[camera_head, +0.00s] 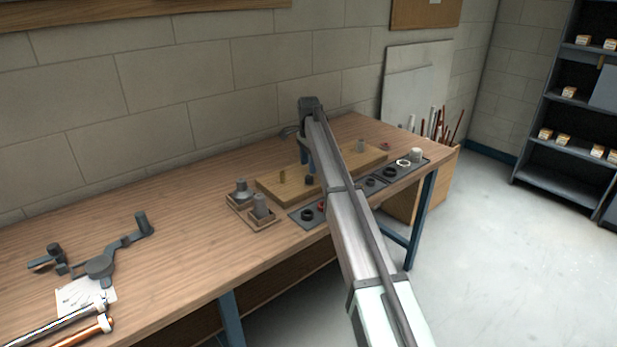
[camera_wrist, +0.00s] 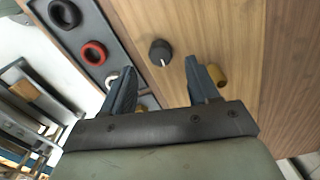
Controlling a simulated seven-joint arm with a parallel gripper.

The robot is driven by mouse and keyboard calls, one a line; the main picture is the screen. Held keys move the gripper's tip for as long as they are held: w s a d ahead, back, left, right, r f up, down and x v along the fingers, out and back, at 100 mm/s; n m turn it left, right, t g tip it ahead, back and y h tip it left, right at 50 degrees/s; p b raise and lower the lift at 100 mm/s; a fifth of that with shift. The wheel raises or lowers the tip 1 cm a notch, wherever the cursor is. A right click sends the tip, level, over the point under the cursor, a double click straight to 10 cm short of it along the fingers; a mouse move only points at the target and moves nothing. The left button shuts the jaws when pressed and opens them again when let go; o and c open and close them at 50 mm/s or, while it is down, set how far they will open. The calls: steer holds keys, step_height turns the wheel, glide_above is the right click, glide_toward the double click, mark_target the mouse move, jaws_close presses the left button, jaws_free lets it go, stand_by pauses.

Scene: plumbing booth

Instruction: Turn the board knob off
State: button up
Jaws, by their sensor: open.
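The black round knob (camera_wrist: 160,52) stands on the wooden board in the wrist view. Its white pointer line points down the picture, toward my gripper's base. In the head view the knob (camera_head: 309,180) shows small on the wooden board (camera_head: 272,187), close to my fingers. My gripper (camera_wrist: 160,68) is open and empty. Its two blue-grey fingers are spread either side of the knob in the wrist view; I cannot tell whether they are level with it. In the head view my gripper (camera_head: 308,166) is over the board, and my arm hides part of the board.
A brass peg (camera_wrist: 217,76) stands by the right finger. A dark tray along the board's front edge holds a black ring (camera_wrist: 64,13), a red ring (camera_wrist: 94,52) and others.

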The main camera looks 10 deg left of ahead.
mark_target(308, 177)
steer(key=shift+f, duration=3)
steer(key=c, duration=1)
